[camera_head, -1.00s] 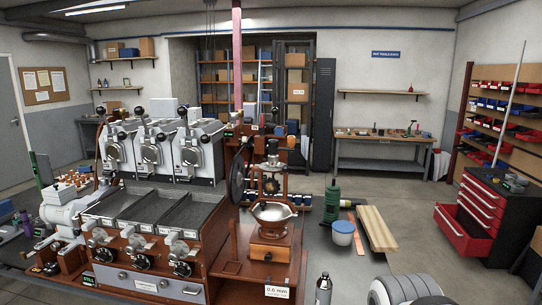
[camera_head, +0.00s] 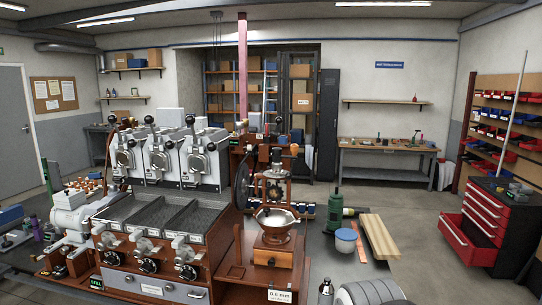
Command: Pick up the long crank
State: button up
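I cannot make out a long crank for certain at this size. The sample roaster (camera_head: 160,262) is a wooden-fronted bench unit with three grey trays and three white-and-steel drum heads (camera_head: 160,157) carrying black-knobbed levers. Beside it on the right stands a wooden hand mill (camera_head: 273,257) with a metal bowl and a dark spoked wheel (camera_head: 242,185). My gripper is not in view. Only pale rounded parts, probably my own arm, show at the bottom edge right of centre.
A green bottle-like tool (camera_head: 335,208), a blue-and-white tub (camera_head: 346,240) and wooden planks (camera_head: 379,236) are right of the mill. A red drawer cabinet (camera_head: 490,225) with an open drawer stands at the right. A workbench (camera_head: 388,148) is at the back wall.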

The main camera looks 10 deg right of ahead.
aim_at(277, 157)
jog(key=z, duration=0.05)
jog(key=i, duration=0.9)
